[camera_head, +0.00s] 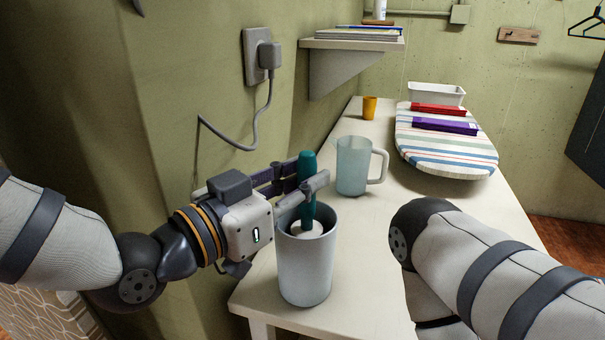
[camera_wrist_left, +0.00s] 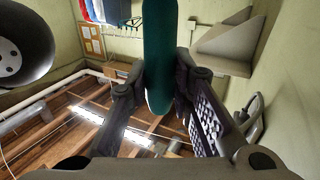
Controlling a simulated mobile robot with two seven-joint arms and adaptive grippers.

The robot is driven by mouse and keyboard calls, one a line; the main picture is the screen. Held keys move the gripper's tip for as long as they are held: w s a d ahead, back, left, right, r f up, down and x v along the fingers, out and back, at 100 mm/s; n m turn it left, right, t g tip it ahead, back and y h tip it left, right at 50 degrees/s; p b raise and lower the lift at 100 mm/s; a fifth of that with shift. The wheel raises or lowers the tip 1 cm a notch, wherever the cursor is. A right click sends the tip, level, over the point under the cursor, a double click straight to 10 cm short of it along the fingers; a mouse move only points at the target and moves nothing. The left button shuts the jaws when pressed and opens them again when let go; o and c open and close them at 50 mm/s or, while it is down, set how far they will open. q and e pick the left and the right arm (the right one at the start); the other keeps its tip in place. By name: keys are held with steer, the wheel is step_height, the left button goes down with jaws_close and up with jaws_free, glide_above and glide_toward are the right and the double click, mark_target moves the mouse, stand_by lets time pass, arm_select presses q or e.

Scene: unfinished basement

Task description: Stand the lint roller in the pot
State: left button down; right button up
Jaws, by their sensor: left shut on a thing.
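The lint roller has a teal handle (camera_head: 307,173) pointing up and a pale roller end (camera_head: 306,229) low inside the mouth of the pot. The pot (camera_head: 304,270) is a tall pale grey-blue cylinder standing upright near the table's front left corner. My left gripper (camera_head: 304,183) is shut on the handle above the pot's rim. The handle also shows between the fingers in the left wrist view (camera_wrist_left: 159,55). The roller's lower end is hidden by the pot wall, so I cannot tell whether it touches the bottom. My right arm shows at the right, but its gripper is out of view.
A translucent blue pitcher (camera_head: 353,166) stands close behind the pot. A striped ironing board (camera_head: 445,152) holds a red and a purple box, with a white bin behind. A wall shelf (camera_head: 352,44) and a plugged cord (camera_head: 265,100) are at the left wall.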

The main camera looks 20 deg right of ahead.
arm_select(q)
steer(key=c, duration=1.3)
jaws_free()
steer(key=shift+c, duration=0.2)
steer(key=v, duration=1.2)
